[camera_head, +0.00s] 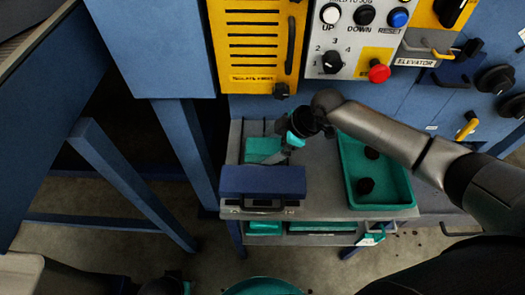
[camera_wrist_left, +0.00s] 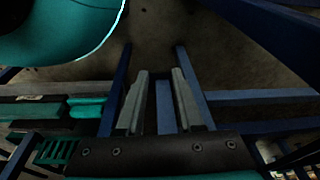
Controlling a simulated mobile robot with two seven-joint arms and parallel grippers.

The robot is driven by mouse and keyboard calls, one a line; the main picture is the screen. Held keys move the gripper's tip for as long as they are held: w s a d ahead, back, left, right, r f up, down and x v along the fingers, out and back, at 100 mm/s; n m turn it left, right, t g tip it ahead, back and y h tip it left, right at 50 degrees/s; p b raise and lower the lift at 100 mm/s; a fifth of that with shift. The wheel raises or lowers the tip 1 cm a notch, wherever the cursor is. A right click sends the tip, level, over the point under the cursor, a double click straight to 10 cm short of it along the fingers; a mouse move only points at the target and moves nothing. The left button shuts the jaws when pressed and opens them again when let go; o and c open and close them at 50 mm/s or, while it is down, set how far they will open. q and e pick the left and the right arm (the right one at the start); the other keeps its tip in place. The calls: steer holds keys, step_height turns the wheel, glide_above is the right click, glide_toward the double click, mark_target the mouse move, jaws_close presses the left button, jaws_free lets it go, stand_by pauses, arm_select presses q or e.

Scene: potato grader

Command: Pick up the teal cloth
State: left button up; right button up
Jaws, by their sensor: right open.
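The teal cloth (camera_head: 258,146) lies on the grey cart top, behind a dark blue box. My right gripper (camera_head: 266,160) points down and left at the cloth's near right edge, open. Its fingers partly cover the cloth, and I cannot tell whether they touch it. In the left wrist view my left gripper (camera_wrist_left: 158,76) has its two fingers apart with nothing between them, above the floor. The cloth does not show clearly in that view.
The dark blue box (camera_head: 262,180) stands at the cart's front left. A teal tray (camera_head: 400,192) with two dark lumps sits on the right. The control panel (camera_head: 350,62) rises behind. A round teal container (camera_wrist_left: 60,35) is near my left gripper.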

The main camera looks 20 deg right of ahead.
arm_select(q)
steer(key=shift+w+r, duration=0.3)
steer(key=shift+r, duration=0.6)
arm_select(e)
steer(key=shift+w+a+f, duration=0.15)
steer(key=shift+a+f, duration=0.05)
steer(key=shift+f, duration=0.05)
steer(key=shift+c, duration=0.2)
steer(key=c, duration=1.1)
steer(key=shift+r, duration=0.15)
